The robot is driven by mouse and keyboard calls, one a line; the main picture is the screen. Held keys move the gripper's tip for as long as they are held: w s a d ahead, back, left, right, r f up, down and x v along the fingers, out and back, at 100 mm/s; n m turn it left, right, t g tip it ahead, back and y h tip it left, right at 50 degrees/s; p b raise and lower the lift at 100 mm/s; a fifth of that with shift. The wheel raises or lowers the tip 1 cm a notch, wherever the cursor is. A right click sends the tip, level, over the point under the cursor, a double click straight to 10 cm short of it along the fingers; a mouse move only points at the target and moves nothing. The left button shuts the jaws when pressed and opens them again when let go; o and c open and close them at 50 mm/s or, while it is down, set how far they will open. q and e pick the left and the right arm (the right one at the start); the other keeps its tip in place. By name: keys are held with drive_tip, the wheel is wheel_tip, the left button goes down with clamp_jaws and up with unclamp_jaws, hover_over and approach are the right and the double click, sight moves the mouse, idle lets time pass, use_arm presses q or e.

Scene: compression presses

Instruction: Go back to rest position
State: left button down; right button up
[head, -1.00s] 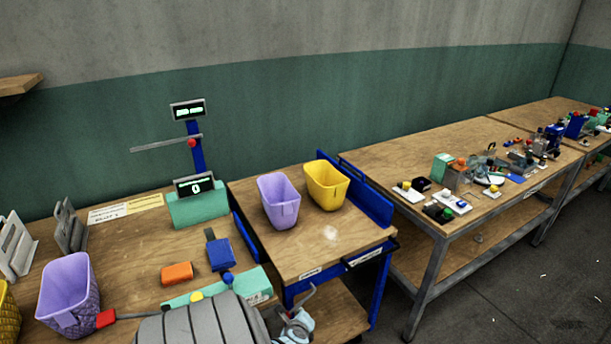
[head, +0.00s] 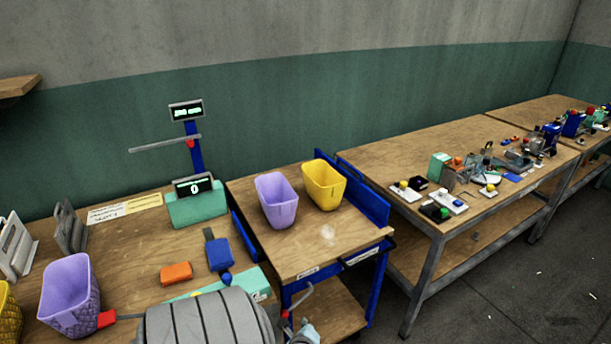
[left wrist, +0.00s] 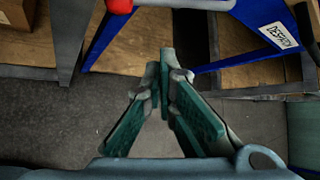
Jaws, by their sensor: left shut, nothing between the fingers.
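My left gripper (head: 304,332) shows only in part at the bottom edge of the head view, beside my grey ribbed arm. In the left wrist view its two teal-padded fingers (left wrist: 162,78) are shut with nothing between them. They hang over the grey floor (left wrist: 235,120), in front of the blue-framed dispatch cart (left wrist: 215,15). My right gripper is in neither view.
The dispatch cart (head: 340,235) carries a purple basket (head: 275,201) and a yellow basket (head: 322,185). The left bench (head: 135,255) holds a purple basket (head: 70,293), an orange block (head: 176,272) and a teal scale (head: 196,208). Open floor (head: 500,290) lies at the right.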

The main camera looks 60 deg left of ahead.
use_arm(q)
drive_tip(key=shift+v, duration=1.15)
drive_tip(key=shift+w+f, duration=0.1)
drive_tip(key=s+d+f+n+g+h, duration=0.2)
drive_tip(key=s+d+f+n+h, duration=0.2)
drive_tip(key=s+d+f+n, duration=0.3)
drive_tip(key=s+d+f+n+g+h, duration=0.2)
drive_tip(key=s+d+f+n, duration=0.5)
drive_tip(key=s+d, duration=0.7)
drive_tip(key=shift+s+d+f+n+h, duration=0.25)
drive_tip(key=shift+s+f+n+h, duration=0.25)
drive_tip(key=shift+h, duration=0.4)
